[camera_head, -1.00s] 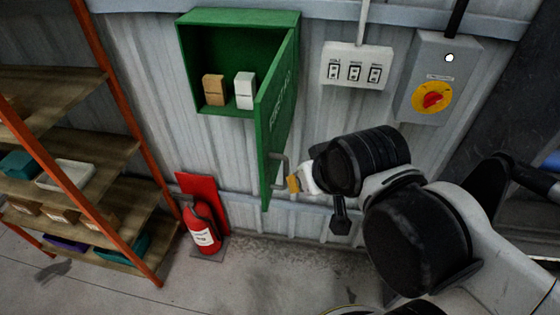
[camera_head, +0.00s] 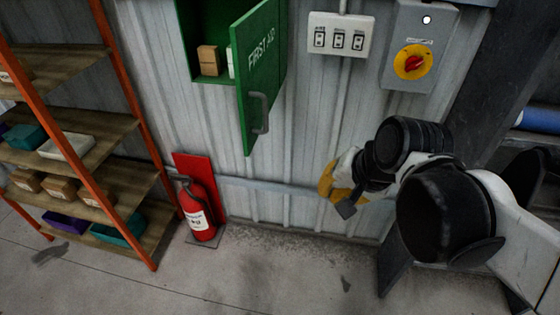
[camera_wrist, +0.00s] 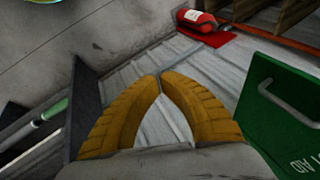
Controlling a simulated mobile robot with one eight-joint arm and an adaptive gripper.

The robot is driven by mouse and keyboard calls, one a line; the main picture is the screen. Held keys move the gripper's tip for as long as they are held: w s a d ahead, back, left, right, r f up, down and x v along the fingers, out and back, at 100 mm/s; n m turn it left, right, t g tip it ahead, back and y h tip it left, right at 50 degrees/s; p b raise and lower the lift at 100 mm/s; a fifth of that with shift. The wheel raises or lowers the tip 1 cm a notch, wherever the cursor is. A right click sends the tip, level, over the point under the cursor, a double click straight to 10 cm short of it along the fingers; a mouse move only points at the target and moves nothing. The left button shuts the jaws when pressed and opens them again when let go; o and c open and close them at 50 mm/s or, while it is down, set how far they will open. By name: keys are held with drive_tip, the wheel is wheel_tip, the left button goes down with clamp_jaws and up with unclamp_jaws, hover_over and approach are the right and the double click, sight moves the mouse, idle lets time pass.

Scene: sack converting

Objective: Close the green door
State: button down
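The green door (camera_head: 262,75) of the green first aid cabinet (camera_head: 207,82) stands partly open, swung outward from its right side. Its lettered outer face and grey handle (camera_head: 260,113) show. My gripper (camera_head: 328,183), with yellow fingers, is to the right of the door and lower than the handle, apart from both. In the wrist view the fingertips (camera_wrist: 159,76) meet with nothing between them. There the door (camera_wrist: 275,115) and its handle (camera_wrist: 290,103) are at the right, clear of the fingers.
A tan box (camera_head: 208,60) and a mostly hidden white box (camera_head: 231,62) are in the cabinet. A switch panel (camera_head: 340,36) and a red-yellow rotary switch (camera_head: 413,62) are on the wall. A fire extinguisher (camera_head: 197,210) and shelving (camera_head: 85,150) stand left. A dark post (camera_head: 480,80) is right.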

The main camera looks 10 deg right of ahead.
drive_tip(key=w+a+r+m+g+y+p, duration=0.25)
drive_tip(key=w+r+m+y+p, duration=0.4)
drive_tip(key=w+m, duration=0.65)
drive_tip(key=w+a+f+m+b, duration=0.1)
drive_tip(key=a+f+m+b, duration=0.1)
drive_tip(key=a+f, duration=0.5)
drive_tip(key=shift+w+a+m, duration=0.25)
drive_tip(key=shift+a+m, duration=0.05)
drive_tip(key=shift+a, duration=1.6)
drive_tip(key=shift+a, duration=0.1)
